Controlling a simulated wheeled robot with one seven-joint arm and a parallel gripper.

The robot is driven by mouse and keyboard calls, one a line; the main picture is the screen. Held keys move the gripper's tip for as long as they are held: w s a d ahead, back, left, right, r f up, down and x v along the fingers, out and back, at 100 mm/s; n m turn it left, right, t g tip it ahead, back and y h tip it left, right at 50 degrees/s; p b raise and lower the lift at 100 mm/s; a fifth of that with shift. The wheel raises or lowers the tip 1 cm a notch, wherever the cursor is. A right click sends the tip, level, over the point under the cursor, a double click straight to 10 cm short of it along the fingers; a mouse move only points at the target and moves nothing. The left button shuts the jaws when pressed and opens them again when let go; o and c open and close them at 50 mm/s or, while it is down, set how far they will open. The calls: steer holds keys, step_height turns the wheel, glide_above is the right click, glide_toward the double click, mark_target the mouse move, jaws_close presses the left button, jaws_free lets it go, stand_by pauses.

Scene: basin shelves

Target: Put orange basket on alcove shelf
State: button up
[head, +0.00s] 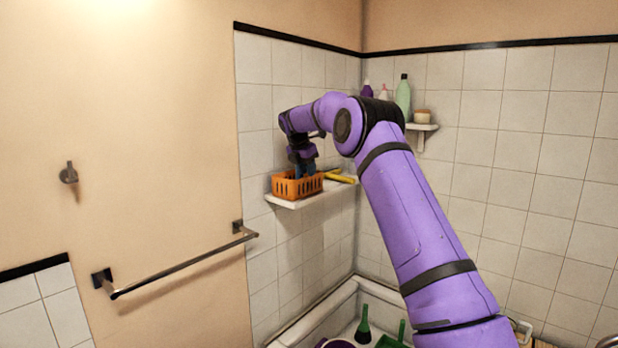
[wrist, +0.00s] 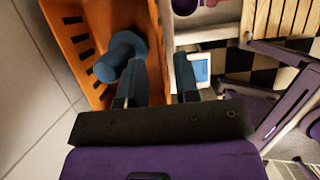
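The orange basket (head: 297,184) rests level on the white wall shelf (head: 300,200) on the left tiled wall, filling its near part. My gripper (head: 304,170) reaches down to it from above. In the wrist view the basket (wrist: 88,42) holds a blue round-ended object (wrist: 121,57). The fingertips are partly hidden. I cannot tell which shelf is the alcove shelf.
A yellow object (head: 339,178) lies behind the basket on the same shelf. A corner shelf (head: 422,127) holds bottles (head: 403,97) and a small jar (head: 422,115). A towel rail (head: 180,268) is at lower left. A green brush (head: 363,328) stands in the basin below.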

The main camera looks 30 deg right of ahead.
steer(key=v, duration=0.9)
steer(key=s+a+r+m+t, duration=0.1)
steer(key=s+a+r+m, duration=0.1)
steer(key=s+a+r, duration=0.3)
steer(key=s+a+r+m, duration=0.3)
steer(key=s, duration=0.4)
steer(key=s+a+r+m+t+y, duration=0.1)
steer(key=s+a+m, duration=0.2)
steer(key=s, duration=0.5)
steer(key=s+a+m+y, duration=0.1)
steer(key=s+a+m, duration=0.1)
steer(key=s, duration=0.6)
steer(key=s+a+f+m, duration=0.1)
steer(key=s+f+m, duration=0.3)
steer(key=s, duration=0.5)
steer(key=s+a+f+m+t+y, duration=0.1)
steer(key=s+f+m, duration=0.3)
steer(key=s, duration=0.6)
steer(key=s+a+f+m+y, duration=0.1)
steer(key=s+f+m, duration=0.3)
steer(key=s, duration=0.5)
steer(key=shift+s+a+f+t, duration=0.3)
steer(key=shift+a+f, duration=0.5)
steer(key=shift+f, duration=0.2)
